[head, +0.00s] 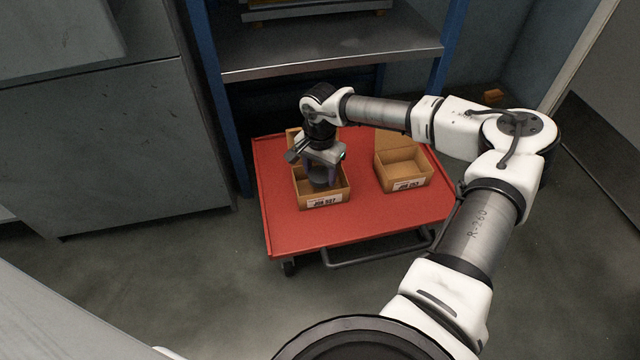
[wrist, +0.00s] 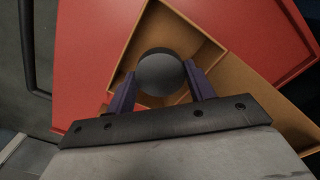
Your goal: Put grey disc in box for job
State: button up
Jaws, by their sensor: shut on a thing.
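The grey disc (wrist: 160,72) is between the purple fingers of my gripper (wrist: 161,84) in the wrist view. My gripper (head: 321,176) is shut on it and points down into the left cardboard box (head: 301,197) in the head view. The disc (head: 318,182) shows there as a dark shape within the box opening, partly hidden by the gripper. In the wrist view the box (wrist: 199,38) has its walls around the disc; I cannot tell whether the disc touches the floor. A white label, hard to read, is on the box's front.
A second open cardboard box (head: 404,183) with a white label stands to the right, empty. Both boxes are on a red cart (head: 290,236) with a dark handle. A metal shelf with blue posts (head: 330,58) stands behind. The cart's front is clear.

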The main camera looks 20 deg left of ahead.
aim_at(320, 191)
notch_tip(320, 191, down, 4)
jog(key=shift+f+b, duration=0.2)
jog(key=shift+b, duration=0.45)
jog(key=shift+f, duration=0.1)
jog(key=o, duration=1)
jog(key=shift+f, duration=0.1)
notch_tip(320, 191, up, 12)
jog(key=p, duration=0.5)
